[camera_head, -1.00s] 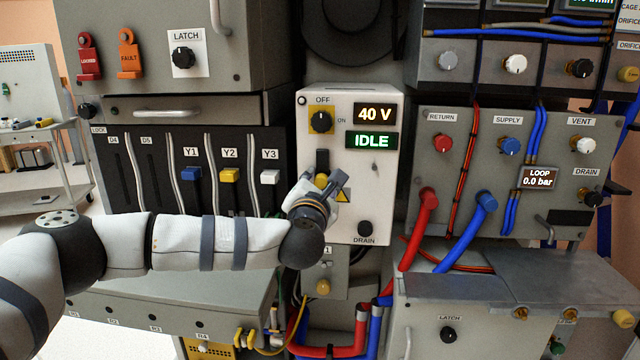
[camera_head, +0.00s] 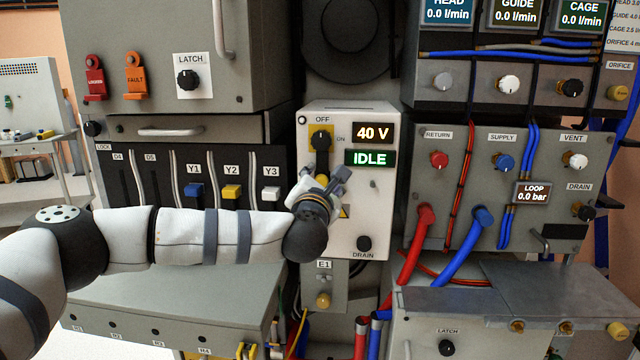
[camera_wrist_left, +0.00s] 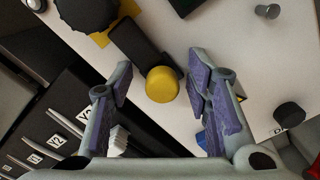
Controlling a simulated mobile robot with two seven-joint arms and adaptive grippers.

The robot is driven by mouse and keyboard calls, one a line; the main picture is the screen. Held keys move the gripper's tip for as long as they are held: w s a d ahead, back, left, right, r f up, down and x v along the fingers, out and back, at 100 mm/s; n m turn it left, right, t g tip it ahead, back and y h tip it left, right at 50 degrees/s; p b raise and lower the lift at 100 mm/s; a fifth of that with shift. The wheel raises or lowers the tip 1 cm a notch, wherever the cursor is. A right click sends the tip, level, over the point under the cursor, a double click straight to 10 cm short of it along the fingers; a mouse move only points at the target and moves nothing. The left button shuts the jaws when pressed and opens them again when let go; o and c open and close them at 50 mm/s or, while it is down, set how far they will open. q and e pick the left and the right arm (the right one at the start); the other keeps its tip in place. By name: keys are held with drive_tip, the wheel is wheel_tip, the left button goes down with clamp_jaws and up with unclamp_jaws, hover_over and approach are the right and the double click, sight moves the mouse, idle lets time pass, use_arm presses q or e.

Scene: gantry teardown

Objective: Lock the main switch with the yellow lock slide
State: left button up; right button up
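The main switch (camera_head: 320,140) is a black knob on a yellow plate, under the OFF label on the white panel. Below it is the lock slide, a black bar with a round yellow knob (camera_wrist_left: 163,84). The bar's upper end reaches the yellow plate, right by the switch knob; it also shows in the head view (camera_head: 321,165). My left gripper (camera_wrist_left: 160,82) is open, its fingers on either side of the yellow knob with visible gaps. In the head view the gripper (camera_head: 325,185) partly hides the slide knob. My right gripper is in neither view.
Displays on the panel read 40 V (camera_head: 373,133) and IDLE (camera_head: 370,158). A black DRAIN knob (camera_head: 364,243) sits low on the panel. Sliders Y1, Y2 (camera_head: 231,191) and Y3 are to the left. Red (camera_head: 422,222) and blue hoses run at the right.

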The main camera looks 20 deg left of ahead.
use_arm(q)
drive_tip(key=shift+f, duration=0.1)
drive_tip(key=s+d, duration=0.2)
drive_tip(key=s, duration=1)
drive_tip(key=shift+w, duration=0.1)
